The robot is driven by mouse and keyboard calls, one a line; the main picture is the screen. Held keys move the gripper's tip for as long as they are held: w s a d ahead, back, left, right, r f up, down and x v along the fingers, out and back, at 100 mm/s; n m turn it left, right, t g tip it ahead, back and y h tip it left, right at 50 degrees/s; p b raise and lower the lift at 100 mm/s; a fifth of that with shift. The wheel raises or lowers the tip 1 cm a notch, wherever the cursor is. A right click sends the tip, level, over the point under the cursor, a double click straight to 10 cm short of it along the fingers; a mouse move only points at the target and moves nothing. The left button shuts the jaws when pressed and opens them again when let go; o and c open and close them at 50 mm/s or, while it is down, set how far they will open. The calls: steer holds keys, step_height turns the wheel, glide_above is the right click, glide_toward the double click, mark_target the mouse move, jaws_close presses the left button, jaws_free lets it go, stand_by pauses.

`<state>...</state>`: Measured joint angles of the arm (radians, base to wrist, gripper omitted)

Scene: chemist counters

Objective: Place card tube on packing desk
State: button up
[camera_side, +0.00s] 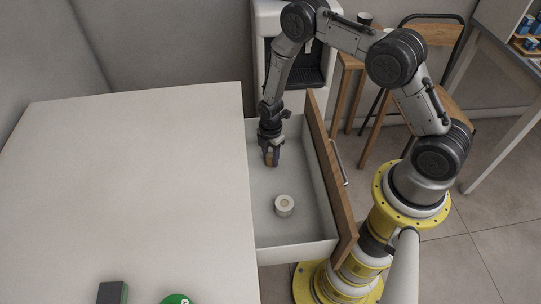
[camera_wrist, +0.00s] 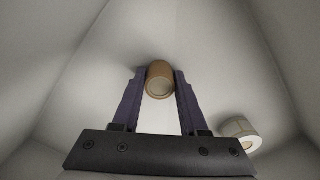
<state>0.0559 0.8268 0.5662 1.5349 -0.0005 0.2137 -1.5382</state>
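The card tube, a short brown cylinder with a pale end, is between the fingertips of my gripper in the wrist view (camera_wrist: 160,80). Both dark fingers lie against its sides. In the side view my gripper (camera_side: 271,158) points down inside the open drawer (camera_side: 290,243), at its far part, with a little tan of the tube showing between the fingers. Whether the tube touches the drawer floor I cannot tell. A large white-topped desk (camera_side: 140,190) stands to the left of the drawer; I cannot tell if it is the packing desk.
A white roll (camera_side: 284,205) lies in the drawer nearer the camera; it also shows in the wrist view (camera_wrist: 240,132). The drawer's wooden front (camera_side: 330,180) stands to the right. A dark box (camera_side: 113,292) and a green object (camera_side: 176,299) are at the desk's near edge.

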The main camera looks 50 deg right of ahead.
steer(key=o, duration=0.3)
steer(key=shift+o, duration=0.2)
step_height(320, 180, up, 14)
step_height(320, 180, up, 13)
steer(key=m+t, duration=0.2)
steer(key=m, duration=0.2)
glide_above(269, 156)
steer(key=s, duration=0.2)
steer(key=s+a+r+m+t, duration=0.1)
steer(key=s+r+m, duration=0.5)
steer(key=s, duration=0.5)
steer(key=s+a+r+m+t, duration=0.1)
steer(key=s+r+m+t, duration=0.1)
steer(key=s+r+m, duration=0.4)
steer(key=s+r, duration=0.5)
steer(key=shift+s+m+t, duration=0.2)
steer(key=shift+m+t, duration=0.1)
steer(key=shift+o, duration=0.6)
steer(key=shift+s, duration=0.4)
